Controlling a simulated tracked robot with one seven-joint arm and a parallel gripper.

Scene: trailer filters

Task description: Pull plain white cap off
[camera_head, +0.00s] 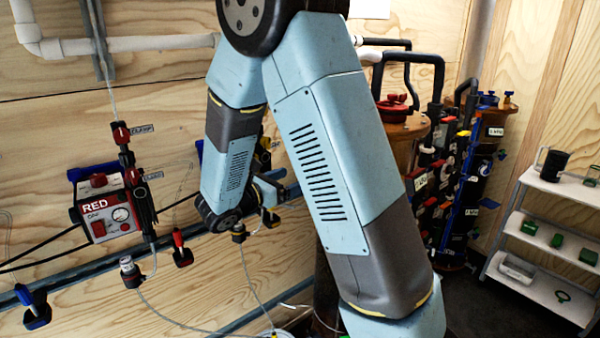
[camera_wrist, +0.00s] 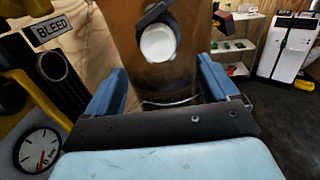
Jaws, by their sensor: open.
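A plain white round cap (camera_wrist: 158,43) sits in a dark ring on the side of a brown cylindrical housing (camera_wrist: 184,72) in the wrist view. It faces me, just beyond my fingertips. My gripper (camera_wrist: 161,76) is open, with one blue finger on each side of the lower part of the housing. Nothing is clamped between the fingers, and I cannot tell whether either one touches the housing. In the head view my arm hides the cap, and I cannot make out the gripper clearly.
A gauge (camera_wrist: 38,150) and a BLEED label (camera_wrist: 50,28) are close at left in the wrist view. The head view shows a red-labelled box (camera_head: 105,212) on the wooden wall, an orange-topped filter tank (camera_head: 408,127) and a white shelf (camera_head: 545,255) at right.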

